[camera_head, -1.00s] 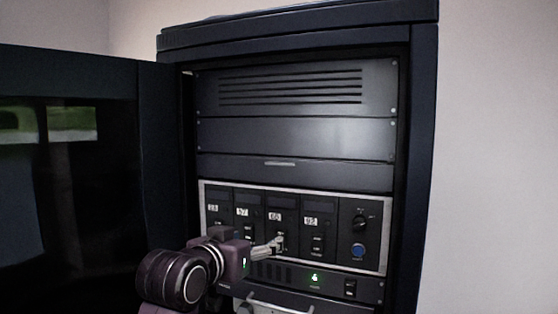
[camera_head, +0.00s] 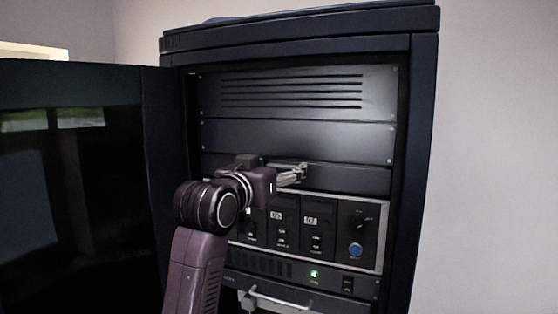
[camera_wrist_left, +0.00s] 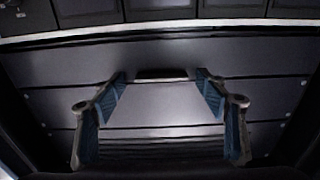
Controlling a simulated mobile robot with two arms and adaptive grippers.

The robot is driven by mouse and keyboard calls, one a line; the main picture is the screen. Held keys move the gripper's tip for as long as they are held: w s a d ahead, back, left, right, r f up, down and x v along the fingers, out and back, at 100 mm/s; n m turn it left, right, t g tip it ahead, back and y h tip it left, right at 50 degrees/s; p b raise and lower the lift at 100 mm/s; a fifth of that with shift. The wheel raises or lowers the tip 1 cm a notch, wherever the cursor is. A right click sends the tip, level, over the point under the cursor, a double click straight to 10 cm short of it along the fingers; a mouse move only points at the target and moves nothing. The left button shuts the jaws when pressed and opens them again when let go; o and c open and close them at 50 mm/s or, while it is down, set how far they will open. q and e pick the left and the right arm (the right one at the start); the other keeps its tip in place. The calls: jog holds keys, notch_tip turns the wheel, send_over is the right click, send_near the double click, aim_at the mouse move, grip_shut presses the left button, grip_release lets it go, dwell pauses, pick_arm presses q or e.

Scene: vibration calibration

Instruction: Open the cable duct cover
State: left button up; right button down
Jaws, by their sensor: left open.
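The cable duct cover (camera_head: 350,180) is the dark flat panel between the blank panel above and the module row below. It looks shut. In the left wrist view the cover (camera_wrist_left: 70,65) appears upside down, with a small dark handle (camera_wrist_left: 162,73) at its edge. My left gripper (camera_head: 303,172) is in front of the cover around its middle. In the left wrist view its fingers (camera_wrist_left: 162,85) are open, one tip on each side of the handle, with nothing between them. Whether they touch the cover I cannot tell. My right gripper is not in view.
The module row (camera_head: 340,236) with a blue knob is below the cover, partly hidden by my left arm. A lower panel has a green light (camera_head: 314,273), above a silver handle (camera_head: 285,300). The open cabinet door (camera_head: 80,190) stands at left. A vented panel (camera_head: 290,92) is above.

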aim_at(281, 168)
pick_arm(q)
jog(key=shift+w+a+f, duration=0.1)
jog(key=shift+w, duration=0.2)
jog(key=shift+c, duration=0.2)
jog(key=c, duration=1.1)
jog(key=f+t+b, duration=0.1)
jog(key=t+b, duration=0.1)
jog(key=b, duration=0.3)
jog(key=s+f+t+h+b, duration=0.1)
jog(key=t+b, duration=0.1)
jog(key=b, duration=0.2)
jog(key=s+f+t+h+b, duration=0.1)
jog(key=t+b, duration=0.1)
jog(key=b, duration=0.3)
jog(key=shift+a+b, duration=0.25)
jog(key=shift+b, duration=0.1)
jog(key=shift+r+t+b, duration=0.1)
jog(key=shift+t+b, duration=0.2)
